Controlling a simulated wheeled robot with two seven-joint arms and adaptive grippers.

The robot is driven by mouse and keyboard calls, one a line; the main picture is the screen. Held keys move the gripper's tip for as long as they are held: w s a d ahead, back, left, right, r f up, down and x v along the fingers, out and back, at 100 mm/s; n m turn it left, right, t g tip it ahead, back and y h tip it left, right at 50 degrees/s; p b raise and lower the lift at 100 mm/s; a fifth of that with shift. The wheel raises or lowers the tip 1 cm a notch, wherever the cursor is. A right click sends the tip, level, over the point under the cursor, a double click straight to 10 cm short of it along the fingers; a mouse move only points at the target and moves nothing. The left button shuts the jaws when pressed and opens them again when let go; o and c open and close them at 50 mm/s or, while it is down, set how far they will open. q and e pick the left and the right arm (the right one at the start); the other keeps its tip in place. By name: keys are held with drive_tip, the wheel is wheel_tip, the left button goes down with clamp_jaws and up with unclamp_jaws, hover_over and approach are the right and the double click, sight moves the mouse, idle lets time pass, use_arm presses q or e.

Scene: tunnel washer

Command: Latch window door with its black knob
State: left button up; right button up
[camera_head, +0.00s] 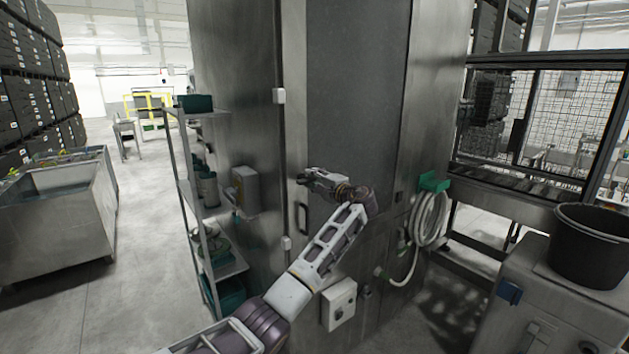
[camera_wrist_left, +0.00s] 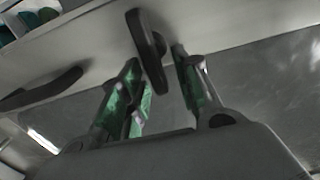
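The window door (camera_head: 352,90) is a tall dark grey panel set in the steel cabinet, and it looks flush with the frame. My left gripper (camera_head: 309,178) is at the panel's left edge. In the left wrist view, the black knob (camera_wrist_left: 148,45) is an elongated dark piece on a pale metal strip. It reaches between the green-padded fingers, which stand apart with a visible gap on its right side; contact on its left side is unclear. In the head view the gripper hides the knob. My right gripper is out of view.
A dark bar handle (camera_head: 303,218) sits just below the gripper; it also shows in the wrist view (camera_wrist_left: 42,90). A shelf rack (camera_head: 183,165) stands left. A coiled hose (camera_head: 430,218) hangs right, and a grey switch box (camera_head: 339,304) is mounted below.

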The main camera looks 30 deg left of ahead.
use_arm(q)
drive_tip(key=shift+d, duration=0.1)
drive_tip(key=v, duration=1.2)
idle(0.6)
